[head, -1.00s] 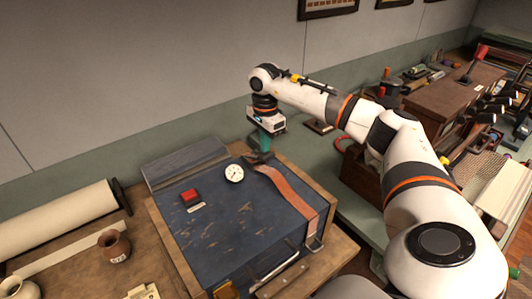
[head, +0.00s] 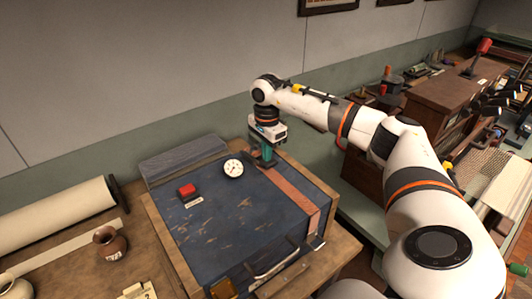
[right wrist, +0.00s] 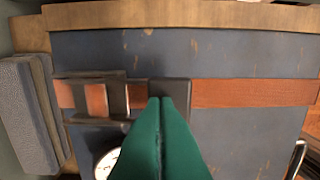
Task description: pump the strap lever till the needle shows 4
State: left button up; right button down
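A blue trunk (head: 235,215) with worn wooden edges stands on the table, with a rust-brown strap (head: 296,192) across its right part. In the right wrist view the strap (right wrist: 235,93) runs through a dark metal buckle (right wrist: 117,98). A dark lever plate (right wrist: 172,90) lies over it beside the buckle. A white round dial (head: 233,168) sits on the lid left of the strap; its needle is too small to read. My right gripper (head: 268,163) points down at the strap's far end. Its green fingers (right wrist: 161,104) are together, tips at the plate; contact is unclear. My left gripper is out of view.
A red button (head: 187,190) sits on the lid left of the dial. A grey ridged slab (head: 185,158) lies behind the trunk. A wooden chest (head: 445,112) stands right, beyond my arm.

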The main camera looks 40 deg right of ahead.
jog(key=shift+r, duration=0.1)
notch_tip(320, 180, up, 9)
jog(key=p, duration=0.6)
dwell(0.4)
dwell(0.4)
